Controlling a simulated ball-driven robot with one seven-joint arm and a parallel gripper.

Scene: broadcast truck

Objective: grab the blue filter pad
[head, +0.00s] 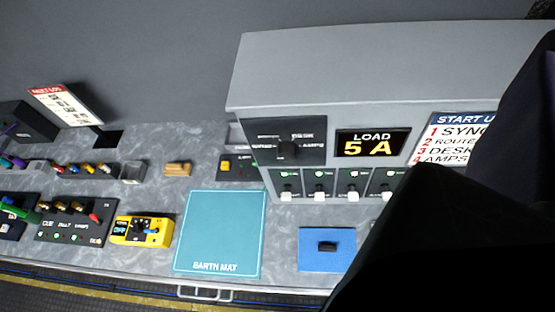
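A flat blue pad (312,259) with a small black block or handle on it lies on the grey counter, just right of the teal earth mat and below the panel of switches. I take it to be the blue filter pad. Large dark shapes (440,245) fill the right side of the view, and they look like my own gripper or arm close to the camera. No clear fingertips show, so I cannot tell whether my gripper is open or holds anything.
A teal earth mat (220,232) lies left of the pad. A grey console (330,75) with a LOAD 5 A display (372,143) rises behind. A yellow meter (142,231) and connector panels stand at left. A rail handle (205,294) runs along the front edge.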

